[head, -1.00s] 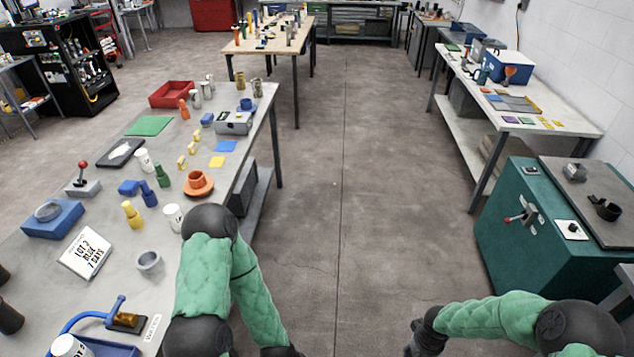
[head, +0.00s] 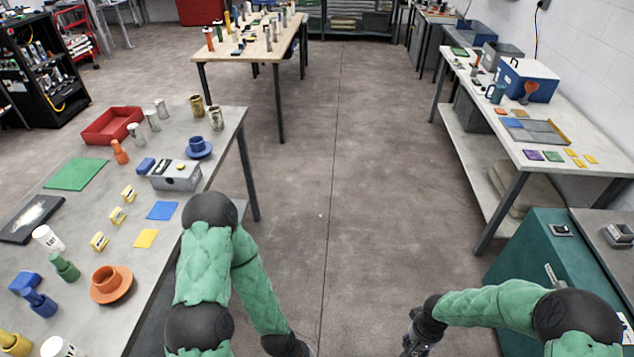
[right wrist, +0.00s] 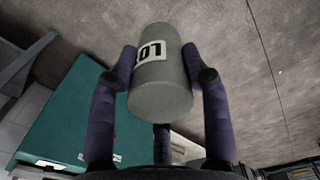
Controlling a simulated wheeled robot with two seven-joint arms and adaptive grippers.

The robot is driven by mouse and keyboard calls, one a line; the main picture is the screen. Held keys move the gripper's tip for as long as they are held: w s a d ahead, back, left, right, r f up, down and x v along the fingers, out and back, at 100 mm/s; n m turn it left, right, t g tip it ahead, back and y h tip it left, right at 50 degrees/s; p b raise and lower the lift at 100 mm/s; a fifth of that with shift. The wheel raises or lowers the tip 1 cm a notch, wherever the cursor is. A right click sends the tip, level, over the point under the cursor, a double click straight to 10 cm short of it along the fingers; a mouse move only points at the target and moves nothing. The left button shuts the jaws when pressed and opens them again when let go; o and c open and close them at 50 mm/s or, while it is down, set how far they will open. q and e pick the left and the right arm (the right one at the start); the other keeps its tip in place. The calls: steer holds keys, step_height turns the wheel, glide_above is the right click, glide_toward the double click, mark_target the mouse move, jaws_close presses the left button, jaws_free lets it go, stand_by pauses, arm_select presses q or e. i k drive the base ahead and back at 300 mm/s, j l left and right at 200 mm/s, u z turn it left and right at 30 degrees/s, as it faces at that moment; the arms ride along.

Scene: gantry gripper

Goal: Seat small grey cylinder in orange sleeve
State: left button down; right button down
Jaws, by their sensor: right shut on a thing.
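A grey cylinder (right wrist: 160,80) with a white label is held between the fingers of my right gripper (right wrist: 163,85) in the right wrist view. My right gripper also shows low in the head view (head: 415,345), over the floor, where its load cannot be made out. An orange flanged, hollow piece (head: 111,280), which looks like the orange sleeve, stands upright on the left table, well away from the right gripper. My left arm hangs by that table's right edge. The left gripper (head: 290,346) is cut off at the bottom edge, so its fingers are hidden.
The left table (head: 185,260) also holds a blue flanged piece (head: 198,148), a grey box (head: 175,177), a red tray (head: 111,125) and several bottles and cylinders. A teal cabinet (head: 520,255) stands at right. The floor aisle (head: 335,200) between is clear.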

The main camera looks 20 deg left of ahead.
mark_target(110, 283)
steer(key=i+l+u, duration=0.1)
steer(key=i, duration=1.5)
steer(key=u, duration=0.4)
steer(key=i+u, duration=0.15)
steer(key=u, duration=0.2)
steer(key=l+u, duration=0.1)
steer(key=u, duration=0.3)
steer(key=i+l+u, duration=0.1)
steer(key=u, duration=2.05)
